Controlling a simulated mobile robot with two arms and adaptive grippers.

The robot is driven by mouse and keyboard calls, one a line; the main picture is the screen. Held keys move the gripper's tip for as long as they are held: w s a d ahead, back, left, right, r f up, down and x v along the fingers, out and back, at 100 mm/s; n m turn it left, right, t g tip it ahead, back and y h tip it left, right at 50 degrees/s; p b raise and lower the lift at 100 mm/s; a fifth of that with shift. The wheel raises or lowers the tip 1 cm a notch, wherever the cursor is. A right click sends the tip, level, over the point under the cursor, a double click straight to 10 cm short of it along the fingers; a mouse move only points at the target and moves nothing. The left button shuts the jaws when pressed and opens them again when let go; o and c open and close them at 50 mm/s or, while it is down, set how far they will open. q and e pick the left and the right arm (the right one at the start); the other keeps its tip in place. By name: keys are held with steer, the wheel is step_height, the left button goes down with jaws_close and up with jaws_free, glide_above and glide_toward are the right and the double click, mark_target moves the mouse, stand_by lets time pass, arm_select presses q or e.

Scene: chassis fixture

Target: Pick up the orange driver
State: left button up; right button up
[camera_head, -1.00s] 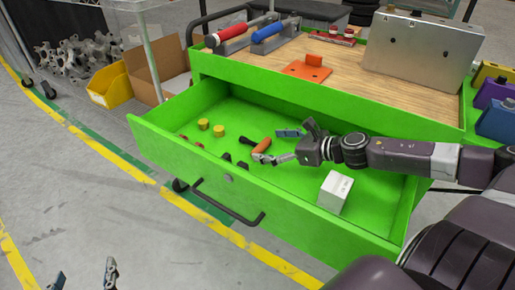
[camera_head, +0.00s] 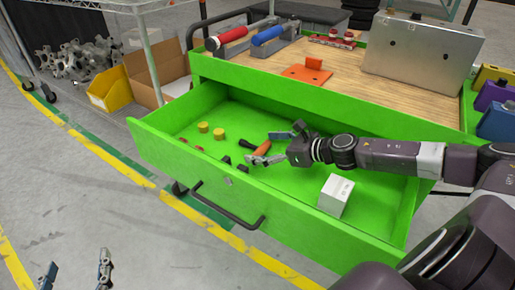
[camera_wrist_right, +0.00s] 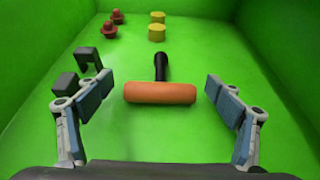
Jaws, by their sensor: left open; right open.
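The orange driver (camera_wrist_right: 160,92), with an orange handle and a black shaft end, lies on the green floor of the open drawer (camera_head: 290,205). It also shows in the head view (camera_head: 263,149), partly behind my right gripper. My right gripper (camera_wrist_right: 155,115) is open, with its two fingers on either side of the orange handle and apart from it. In the head view my right gripper (camera_head: 275,146) reaches into the drawer from the right. My left gripper (camera_head: 76,276) is open and empty at the bottom left, over the floor outside the drawer.
In the drawer are yellow cylinders (camera_wrist_right: 157,26), red knobs (camera_wrist_right: 112,24), black brackets (camera_wrist_right: 88,60) and a white box (camera_head: 335,195). A wooden top (camera_head: 335,75) above holds an orange bracket, tools and a metal case.

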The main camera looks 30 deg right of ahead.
mark_target(252, 146)
steer(key=shift+p+x, duration=0.6)
steer(key=shift+x, duration=0.5)
arm_select(q)
steer(key=s+a+f+g+y, duration=0.1)
steer(key=s+f+g, duration=0.2)
steer(key=f, duration=0.4)
steer(key=shift+s+a+g, duration=0.25)
steer(key=shift+a+g, duration=0.15)
arm_select(e)
steer(key=shift+w+f, duration=0.1)
steer(key=c, duration=1.3)
arm_select(q)
steer(key=shift+r, duration=0.1)
arm_select(e)
steer(key=shift+c, duration=0.2)
